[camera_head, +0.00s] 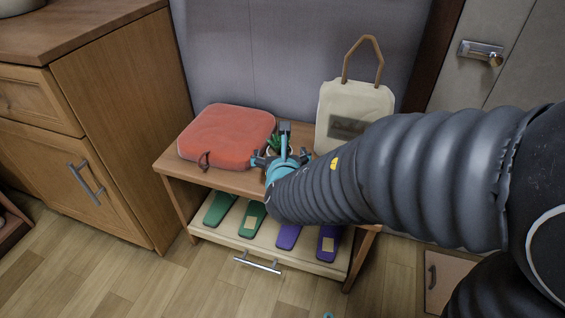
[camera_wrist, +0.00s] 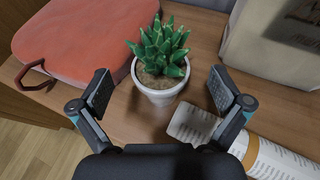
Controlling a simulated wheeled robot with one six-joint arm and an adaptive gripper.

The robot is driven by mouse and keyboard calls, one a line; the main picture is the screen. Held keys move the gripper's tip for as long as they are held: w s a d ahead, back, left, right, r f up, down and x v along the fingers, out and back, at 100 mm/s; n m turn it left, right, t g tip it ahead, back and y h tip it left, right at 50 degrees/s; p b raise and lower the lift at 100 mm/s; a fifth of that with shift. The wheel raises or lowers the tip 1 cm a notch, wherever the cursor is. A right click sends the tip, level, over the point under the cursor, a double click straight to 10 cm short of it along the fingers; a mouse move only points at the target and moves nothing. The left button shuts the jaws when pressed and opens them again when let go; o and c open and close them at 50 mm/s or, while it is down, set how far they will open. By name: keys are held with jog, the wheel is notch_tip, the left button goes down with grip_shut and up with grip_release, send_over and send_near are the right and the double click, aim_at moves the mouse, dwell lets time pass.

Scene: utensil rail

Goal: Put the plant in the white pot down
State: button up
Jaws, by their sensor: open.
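The plant in the white pot (camera_wrist: 160,90) stands upright on the wooden bench top (camera_wrist: 135,125) in the wrist view. It has spiky green leaves and pale soil. My gripper (camera_wrist: 160,91) is open, with one finger on each side of the pot and clear gaps between the fingers and the pot. In the head view my gripper (camera_head: 283,158) is over the bench, and only some green leaves of the plant (camera_head: 279,143) show behind it. The pot is mostly hidden there by my gripper.
A red padded case (camera_wrist: 85,40) lies left of the plant. A cream tote bag (camera_head: 352,108) stands at the right. A white printed item (camera_wrist: 270,155) lies near the right finger. Green and purple items (camera_head: 288,236) lie in the drawer below. A wooden cabinet (camera_head: 125,120) stands left.

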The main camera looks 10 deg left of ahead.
jog(key=b+v, duration=0.1)
jog(key=v, duration=0.8)
jog(key=shift+s, duration=0.2)
jog(key=shift+d+r, duration=0.1)
jog(key=shift+d, duration=0.05)
jog(key=d+r+m+g+h, duration=0.25)
jog(key=d+m+h, duration=0.55)
jog(key=d+m, duration=1.45)
jog(key=s+d+m+g+y, duration=0.3)
jog(key=s+m, duration=0.8)
jog(key=m, duration=0.6)
jog(key=shift+d+f+g+y, duration=0.4)
jog(key=shift+d+g, duration=0.3)
jog(key=shift+g, duration=0.15)
